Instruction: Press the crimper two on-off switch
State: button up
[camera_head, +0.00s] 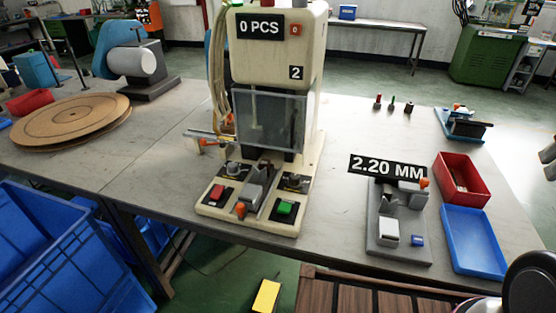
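The crimper marked "2" (270,55) is a cream machine standing upright on the middle of the table. Its display (260,27) reads "0 PCS", with a small red block (296,29) beside it. A clear guard (269,118) covers its working area. On its base are a red button (218,192) at left and a green button (285,208) at right. An orange-tipped part (240,209) lies between them. Green and red parts show at the cropped top edge. I cannot tell which control is the on-off switch. My gripper's fingers are not in view; a dark rounded part of mine shows at bottom right.
A grey gauge (398,247) labelled "2.20 MM" stands right of the crimper, beside a red tray (462,197) and a blue tray (474,262). A brown round board (70,120) lies at left. Blue crates (118,292) and a yellow block (266,296) are below the table's front edge.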

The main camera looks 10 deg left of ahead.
aim_at(217, 192)
jog(key=k+u, duration=0.15)
jog(key=u, duration=0.95)
jog(key=l+u, duration=0.1)
jog(key=u, duration=0.2)
